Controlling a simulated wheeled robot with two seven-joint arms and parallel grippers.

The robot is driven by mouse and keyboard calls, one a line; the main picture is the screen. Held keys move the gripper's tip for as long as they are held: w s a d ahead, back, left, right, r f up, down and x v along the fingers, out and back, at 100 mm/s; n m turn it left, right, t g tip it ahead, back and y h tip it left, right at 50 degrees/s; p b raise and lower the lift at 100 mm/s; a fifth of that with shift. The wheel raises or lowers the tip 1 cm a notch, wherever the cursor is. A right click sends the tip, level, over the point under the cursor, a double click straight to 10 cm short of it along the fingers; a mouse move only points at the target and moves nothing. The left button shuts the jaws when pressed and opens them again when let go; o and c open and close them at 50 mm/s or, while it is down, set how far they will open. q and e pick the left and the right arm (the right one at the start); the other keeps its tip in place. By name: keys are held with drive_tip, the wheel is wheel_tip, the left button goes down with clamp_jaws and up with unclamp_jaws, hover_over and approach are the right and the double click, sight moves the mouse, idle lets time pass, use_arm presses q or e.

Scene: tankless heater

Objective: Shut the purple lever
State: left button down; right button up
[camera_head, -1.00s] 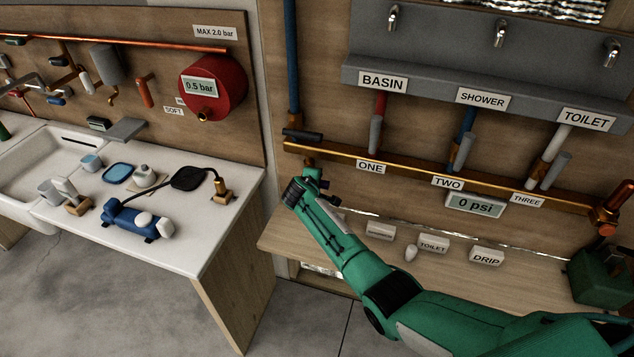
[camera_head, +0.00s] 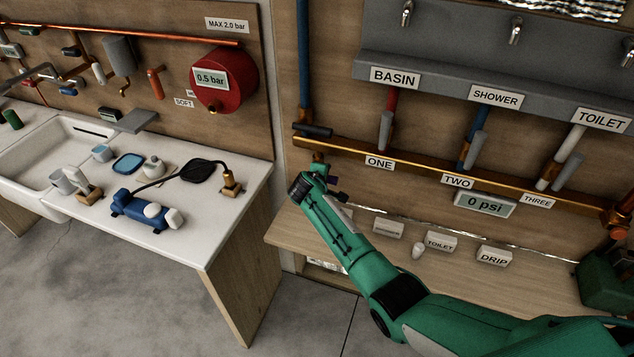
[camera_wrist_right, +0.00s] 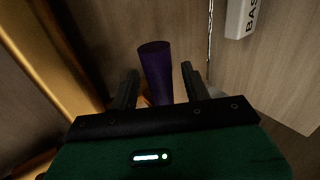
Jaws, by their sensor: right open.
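The purple lever (camera_wrist_right: 156,68) shows in the right wrist view as a dark purple cylinder. It stands between the two fingertips of my right gripper (camera_wrist_right: 159,76), with a gap visible on each side. The gripper is open, and the lever's lower end is hidden between the fingers. In the head view my green right arm reaches up from the lower right. Its gripper (camera_head: 320,181) is just below the left end of the copper pipe (camera_head: 420,170). The lever is mostly hidden there. My left gripper is not in view.
Grey levers hang along the copper pipe by the ONE, TWO and THREE labels. A gauge (camera_head: 485,204) reads 0 psi. A wooden shelf (camera_head: 285,236) with loose labels lies below. A white sink counter (camera_head: 225,215) stands to the left.

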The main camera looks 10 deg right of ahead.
drive_tip(key=b+v, duration=0.2)
drive_tip(key=v, duration=1)
drive_tip(key=shift+s, duration=0.25)
drive_tip(key=shift+a, duration=0.1)
